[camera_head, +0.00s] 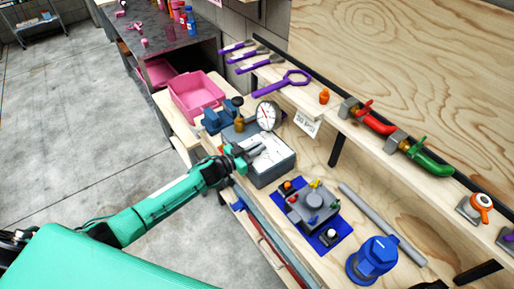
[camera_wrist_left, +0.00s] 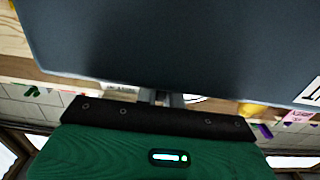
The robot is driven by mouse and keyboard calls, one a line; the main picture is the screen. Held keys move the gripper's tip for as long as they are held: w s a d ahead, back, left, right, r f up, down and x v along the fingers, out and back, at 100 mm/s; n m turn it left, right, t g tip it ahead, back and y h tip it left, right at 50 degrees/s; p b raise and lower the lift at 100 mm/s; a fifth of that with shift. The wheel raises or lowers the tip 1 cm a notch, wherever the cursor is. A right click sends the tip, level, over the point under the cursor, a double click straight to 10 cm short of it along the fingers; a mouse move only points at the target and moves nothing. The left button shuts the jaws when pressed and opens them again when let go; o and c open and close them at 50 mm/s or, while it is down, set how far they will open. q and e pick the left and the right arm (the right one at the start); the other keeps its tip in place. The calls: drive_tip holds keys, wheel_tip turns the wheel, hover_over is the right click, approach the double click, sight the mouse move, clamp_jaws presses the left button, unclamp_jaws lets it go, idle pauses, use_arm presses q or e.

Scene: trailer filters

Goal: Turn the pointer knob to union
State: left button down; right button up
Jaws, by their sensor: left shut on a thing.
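A grey box (camera_head: 268,172) with a white printed panel on top (camera_head: 275,153) stands on the wooden bench, left of the middle. My left gripper (camera_head: 247,153) reaches in from the left and is at the left part of this panel. Its jaws are shut on a small part there, which I take for the pointer knob; the fingers hide most of it. The word union and the pointer's direction cannot be read. In the left wrist view a large dark grey surface (camera_wrist_left: 180,45) fills the top, with the gripper fingers (camera_wrist_left: 168,98) at its lower edge. My right gripper is not in view.
A round gauge (camera_head: 267,116) stands just behind the box. A blue mat (camera_head: 331,240) with a grey block, a grey rod (camera_head: 382,222) and a blue container (camera_head: 372,260) lie to the right. A pink bin (camera_head: 198,98) is at the back left.

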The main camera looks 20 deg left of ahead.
use_arm(q)
drive_tip(key=c, duration=1.5)
unclamp_jaws()
drive_tip(key=shift+s+a+f, duration=0.1)
drive_tip(key=shift+s+a, duration=0.3)
drive_tip(key=shift+s, duration=0.05)
drive_tip(key=shift+b+v, duration=1.8)
drive_tip(key=shift+v, duration=4.55)
